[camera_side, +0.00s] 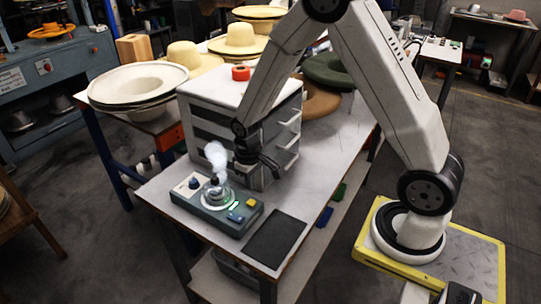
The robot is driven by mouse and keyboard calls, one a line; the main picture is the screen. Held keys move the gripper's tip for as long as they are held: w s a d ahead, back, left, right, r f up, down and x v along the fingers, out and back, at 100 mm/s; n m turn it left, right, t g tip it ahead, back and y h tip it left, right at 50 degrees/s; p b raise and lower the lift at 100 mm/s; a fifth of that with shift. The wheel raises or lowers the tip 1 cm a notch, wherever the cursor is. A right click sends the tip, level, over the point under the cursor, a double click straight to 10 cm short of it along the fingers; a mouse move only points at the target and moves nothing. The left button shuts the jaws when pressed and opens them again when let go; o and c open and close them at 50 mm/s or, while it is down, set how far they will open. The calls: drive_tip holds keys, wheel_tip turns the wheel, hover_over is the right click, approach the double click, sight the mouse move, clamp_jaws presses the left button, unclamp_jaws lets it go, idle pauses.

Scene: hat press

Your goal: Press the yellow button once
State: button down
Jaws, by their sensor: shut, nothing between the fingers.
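A grey-blue control box (221,226) sits on the near left part of the white table. A yellow button (236,217) is on the right part of its top, near a small green-lit spot. My gripper (270,168) is shut and empty, above and behind the box's right end, beside the drawer cabinet. It is apart from the yellow button.
A dark mat (274,240) lies right of the box. Pale hats (137,84) are stacked on the left; green and brown hats (328,70) lie behind the cabinet.

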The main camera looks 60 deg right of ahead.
drive_tip(key=shift+s+r, duration=0.1)
drive_tip(key=shift+r, duration=2.1)
idle(2.3)
drive_tip(key=s+a+r+t, duration=0.1)
drive_tip(key=s+r, duration=0.1)
drive_tip(key=s, duration=0.3)
drive_tip(key=s+a+r+t, duration=0.1)
drive_tip(key=s+a+r, duration=0.1)
drive_tip(key=s, duration=0.3)
drive_tip(key=shift+s+a+r+t, duration=0.2)
drive_tip(key=shift+a+r+t, duration=0.1)
drive_tip(key=shift+r, duration=0.3)
